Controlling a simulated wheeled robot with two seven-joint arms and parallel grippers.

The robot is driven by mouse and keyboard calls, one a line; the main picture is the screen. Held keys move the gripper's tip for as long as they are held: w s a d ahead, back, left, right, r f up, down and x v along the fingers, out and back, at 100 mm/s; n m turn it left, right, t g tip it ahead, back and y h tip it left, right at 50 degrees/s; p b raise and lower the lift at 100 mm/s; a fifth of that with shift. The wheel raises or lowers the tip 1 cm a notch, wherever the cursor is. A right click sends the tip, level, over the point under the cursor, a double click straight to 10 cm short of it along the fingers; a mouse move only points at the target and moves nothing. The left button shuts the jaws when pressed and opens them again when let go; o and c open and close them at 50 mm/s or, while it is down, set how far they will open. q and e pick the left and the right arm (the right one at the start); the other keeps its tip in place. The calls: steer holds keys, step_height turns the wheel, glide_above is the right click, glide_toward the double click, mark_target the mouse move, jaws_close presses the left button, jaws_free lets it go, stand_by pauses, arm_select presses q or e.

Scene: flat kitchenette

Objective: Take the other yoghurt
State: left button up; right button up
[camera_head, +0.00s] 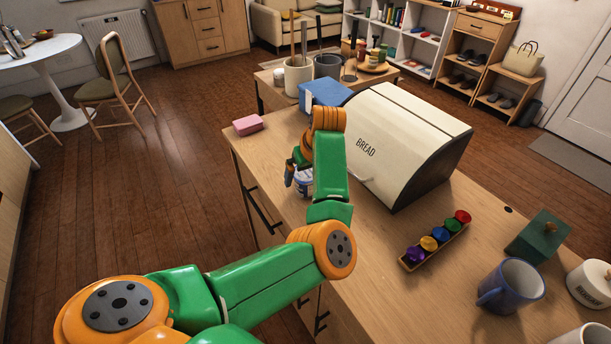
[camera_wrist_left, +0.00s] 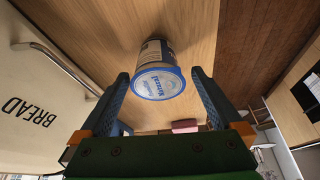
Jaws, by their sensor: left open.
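A yoghurt pot (camera_head: 303,187) with a blue and white lid stands on the wooden counter, partly hidden by my left arm and gripper in the head view. In the left wrist view the pot (camera_wrist_left: 158,82) shows its lid, with lettering on it, between the two dark fingers. My left gripper (camera_head: 294,175) is open beside the pot, with a finger to either side of it; gaps show between the fingers and the lid. I see no second yoghurt pot. My right gripper is not in view.
The cream bread box (camera_head: 405,130) stands close to the right of my left gripper. A pink block (camera_head: 248,125) and a blue box (camera_head: 325,93) lie farther back. A rack of coloured capsules (camera_head: 437,240), a blue mug (camera_head: 510,285) and a green box (camera_head: 538,237) stand at the right.

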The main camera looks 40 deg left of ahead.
mark_target(305, 175)
arm_select(q)
steer(key=x, duration=0.4)
steer(key=shift+w+a, duration=0.25)
steer(key=shift+a, duration=0.05)
steer(key=shift+s+d+r, duration=0.15)
steer(key=shift+s+d, duration=0.05)
steer(key=c, duration=0.7)
steer(key=shift+w+a, duration=0.1)
steer(key=c, duration=0.6)
